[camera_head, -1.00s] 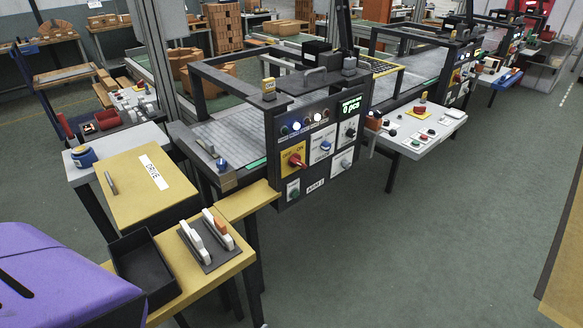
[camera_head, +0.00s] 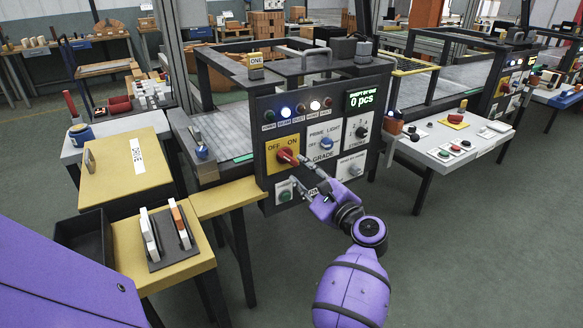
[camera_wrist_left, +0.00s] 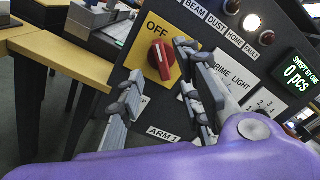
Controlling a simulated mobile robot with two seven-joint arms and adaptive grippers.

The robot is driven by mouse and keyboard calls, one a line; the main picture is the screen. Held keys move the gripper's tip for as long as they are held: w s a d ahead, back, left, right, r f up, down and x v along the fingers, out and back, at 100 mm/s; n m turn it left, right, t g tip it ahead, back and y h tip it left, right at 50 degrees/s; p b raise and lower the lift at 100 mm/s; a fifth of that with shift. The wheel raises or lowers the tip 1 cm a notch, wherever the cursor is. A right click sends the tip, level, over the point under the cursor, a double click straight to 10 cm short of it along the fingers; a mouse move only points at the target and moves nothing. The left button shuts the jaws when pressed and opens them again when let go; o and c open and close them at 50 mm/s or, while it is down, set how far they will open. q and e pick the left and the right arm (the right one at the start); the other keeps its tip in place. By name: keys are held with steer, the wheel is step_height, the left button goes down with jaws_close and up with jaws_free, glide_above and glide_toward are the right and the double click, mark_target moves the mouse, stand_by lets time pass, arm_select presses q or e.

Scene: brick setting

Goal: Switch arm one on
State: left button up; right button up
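The control panel (camera_head: 322,140) carries a yellow OFF/ON plate (camera_head: 276,149) with a red rotary knob (camera_head: 287,156). In the left wrist view the red knob (camera_wrist_left: 161,60) lies beyond and between the fingertips, and an ARM 1 label (camera_wrist_left: 163,133) shows below. My left gripper (camera_head: 301,172) is open in front of the panel, just right of and below the knob. I cannot tell whether its fingers touch the knob, or clearly which word it points at. My right gripper is not in view.
Beside the knob are the PRIME LIGHT/GRADE dial (camera_head: 325,142), a STROKE dial (camera_head: 361,130) and a green button (camera_head: 285,195). A yellow table (camera_head: 200,258) with a black tray (camera_head: 84,240) stands left. A white button table (camera_head: 455,140) stands right. The floor between is clear.

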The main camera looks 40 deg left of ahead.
mark_target(289, 160)
arm_select(q)
steer(key=p+x, duration=0.1)
steer(key=x, duration=0.6)
steer(key=shift+w+a+f, duration=0.15)
steer(key=shift+w+a, duration=0.05)
steer(key=shift+a, duration=0.1)
